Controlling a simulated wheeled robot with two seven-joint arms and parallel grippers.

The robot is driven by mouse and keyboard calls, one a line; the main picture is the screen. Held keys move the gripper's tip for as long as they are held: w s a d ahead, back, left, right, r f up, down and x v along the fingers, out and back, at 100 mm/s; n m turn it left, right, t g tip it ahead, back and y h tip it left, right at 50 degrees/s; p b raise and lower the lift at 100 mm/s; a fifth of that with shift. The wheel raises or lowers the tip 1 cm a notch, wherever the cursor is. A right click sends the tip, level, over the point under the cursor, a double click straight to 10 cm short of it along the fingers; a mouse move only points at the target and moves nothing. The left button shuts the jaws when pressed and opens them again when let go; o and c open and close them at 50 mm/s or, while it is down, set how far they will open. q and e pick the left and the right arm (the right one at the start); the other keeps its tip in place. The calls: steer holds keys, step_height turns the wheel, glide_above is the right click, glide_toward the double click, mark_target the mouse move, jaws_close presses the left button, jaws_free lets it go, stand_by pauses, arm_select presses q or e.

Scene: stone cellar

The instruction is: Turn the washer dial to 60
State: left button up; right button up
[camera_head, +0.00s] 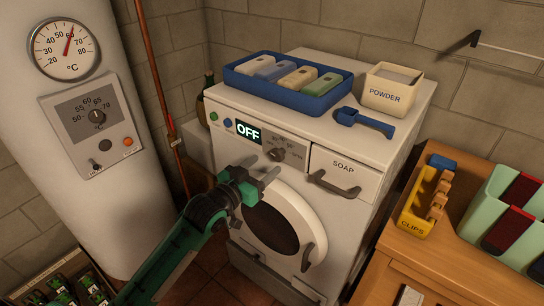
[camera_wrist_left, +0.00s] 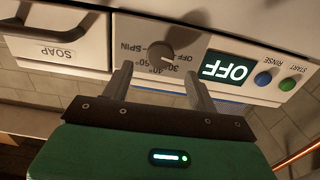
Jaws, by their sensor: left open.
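The white washer (camera_head: 345,215) stands in the middle of the head view, its round door shut. Its grey dial (camera_head: 277,154) sits on the front panel between the lit display (camera_head: 248,133), which reads OFF, and the soap drawer (camera_head: 343,172). The dial (camera_wrist_left: 161,53) also shows upside down in the left wrist view, with OFF, SPIN, 30, 40 and 60 marks around it. I cannot clearly tell its pointer direction. My left gripper (camera_head: 258,170) is open and empty just in front of and below the dial. Its fingers (camera_wrist_left: 157,78) point at the dial, apart from it.
A blue tray (camera_head: 240,82), powder box (camera_head: 392,88) and blue scoop (camera_head: 364,122) stand on the washer. A boiler (camera_head: 100,210) with its own numbered knob (camera_head: 97,116) stands left. A wooden bench (camera_head: 465,255) with a clips box (camera_head: 412,220) is right. The door handle (camera_head: 307,257) sticks out.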

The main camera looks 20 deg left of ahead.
mark_target(276, 156)
arm_select(q)
steer(key=shift+p+x, duration=0.3)
steer(key=shift+x, duration=2)
steer(key=c, duration=1)
